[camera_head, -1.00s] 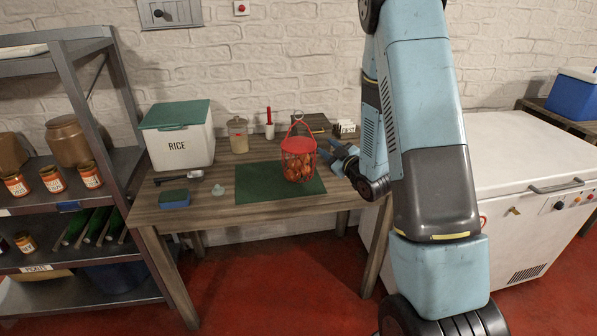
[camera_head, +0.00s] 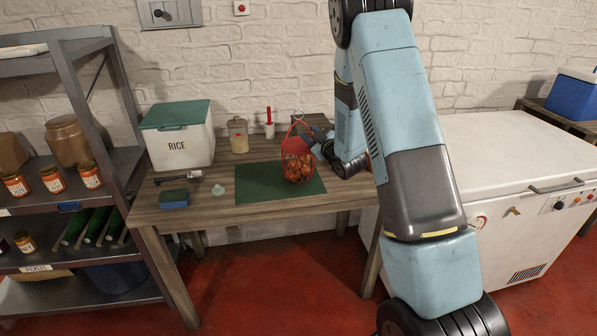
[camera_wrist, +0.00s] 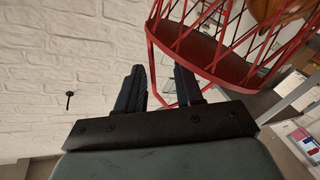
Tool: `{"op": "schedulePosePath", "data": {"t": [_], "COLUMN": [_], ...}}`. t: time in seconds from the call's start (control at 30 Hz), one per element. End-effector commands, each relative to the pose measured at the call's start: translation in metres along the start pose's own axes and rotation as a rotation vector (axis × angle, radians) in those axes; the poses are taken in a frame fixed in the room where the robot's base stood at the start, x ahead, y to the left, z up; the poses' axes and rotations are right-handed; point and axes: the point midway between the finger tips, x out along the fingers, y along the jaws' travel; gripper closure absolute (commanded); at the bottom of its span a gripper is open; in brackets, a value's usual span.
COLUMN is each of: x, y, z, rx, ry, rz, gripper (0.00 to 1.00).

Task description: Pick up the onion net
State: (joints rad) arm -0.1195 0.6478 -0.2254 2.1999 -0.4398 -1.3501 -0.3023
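The onion net (camera_head: 297,167) is a red mesh holder filled with brown-orange onions, with a red handle loop and a ring on top. It stands upright on the green mat (camera_head: 250,190) on the wooden table. My gripper (camera_head: 314,147) is at the right side of its upper part in the head view. In the wrist view my gripper (camera_wrist: 160,72) has its two dark fingers apart. The net's red rim and mesh (camera_wrist: 205,55) are close beside and beyond the right finger. A thin red strand shows between the fingers; I cannot tell whether they touch it.
A rice box (camera_head: 180,140), a glass jar (camera_head: 238,136) and a red-handled item in a cup (camera_head: 269,125) stand behind the mat. A blue sponge (camera_head: 174,198) lies front left. A shelf (camera_head: 110,160) is at left, a white chest freezer (camera_head: 510,150) at right. The wall is close behind.

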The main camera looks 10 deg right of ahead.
Motion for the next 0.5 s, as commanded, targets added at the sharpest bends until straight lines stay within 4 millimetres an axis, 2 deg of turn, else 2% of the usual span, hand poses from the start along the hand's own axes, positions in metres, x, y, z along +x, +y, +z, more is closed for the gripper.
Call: {"op": "schedulePosePath", "data": {"t": [0.23, 0.5], "x": [0.0017, 0.0016], "y": [-0.0002, -0.0002], "z": [0.0003, 0.0002], "rx": [0.0, 0.0], "ry": [-0.001, -0.001], "rz": [0.0, 0.0], "gripper": [0.64, 0.89]}}
